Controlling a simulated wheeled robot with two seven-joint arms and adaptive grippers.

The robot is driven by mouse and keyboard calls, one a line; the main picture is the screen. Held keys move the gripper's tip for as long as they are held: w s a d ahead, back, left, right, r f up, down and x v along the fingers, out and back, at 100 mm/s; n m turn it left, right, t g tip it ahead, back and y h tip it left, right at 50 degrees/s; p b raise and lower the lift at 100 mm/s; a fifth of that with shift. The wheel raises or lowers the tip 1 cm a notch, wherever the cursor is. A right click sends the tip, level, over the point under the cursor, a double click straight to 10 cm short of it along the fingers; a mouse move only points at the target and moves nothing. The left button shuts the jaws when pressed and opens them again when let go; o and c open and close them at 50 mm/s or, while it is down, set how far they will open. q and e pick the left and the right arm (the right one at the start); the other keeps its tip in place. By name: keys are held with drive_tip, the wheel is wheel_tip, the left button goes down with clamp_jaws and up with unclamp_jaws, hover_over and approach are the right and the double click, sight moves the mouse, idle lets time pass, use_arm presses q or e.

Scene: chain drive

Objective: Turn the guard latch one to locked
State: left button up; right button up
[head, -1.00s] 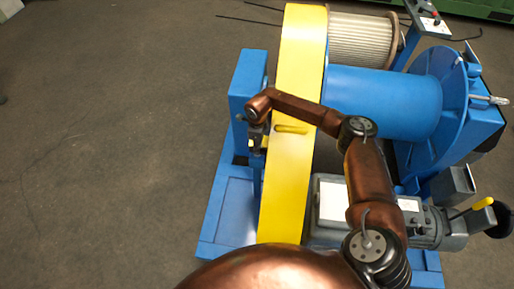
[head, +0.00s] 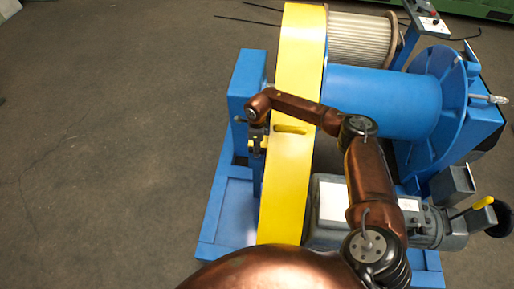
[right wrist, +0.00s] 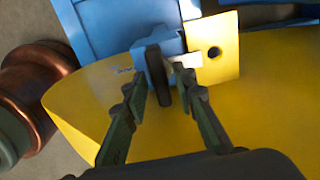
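A guard latch with a dark upright handle (right wrist: 158,75) shows in the right wrist view on a blue block (right wrist: 176,46), at the edge of the yellow guard (right wrist: 255,95). In the head view the long yellow guard (head: 292,80) runs up the middle of the machine. My right gripper (right wrist: 161,74) has one fingertip on each side of the handle; the left one looks very close to it. I cannot tell whether both fingers touch it. In the head view my right gripper (head: 256,138) is at the guard's left side, small and partly hidden. My left gripper is not in view.
A yellow tab with a hole (right wrist: 215,50) is right beside the fingertips. A blue drum (head: 385,100) and grey motor (head: 325,215) stand right of the guard. The floor (head: 100,150) to the left is clear.

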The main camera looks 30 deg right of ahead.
drive_tip(key=shift+o, duration=0.2)
drive_tip(key=shift+r, duration=0.1)
wheel_tip(320, 180, up, 12)
idle(0.5)
idle(0.4)
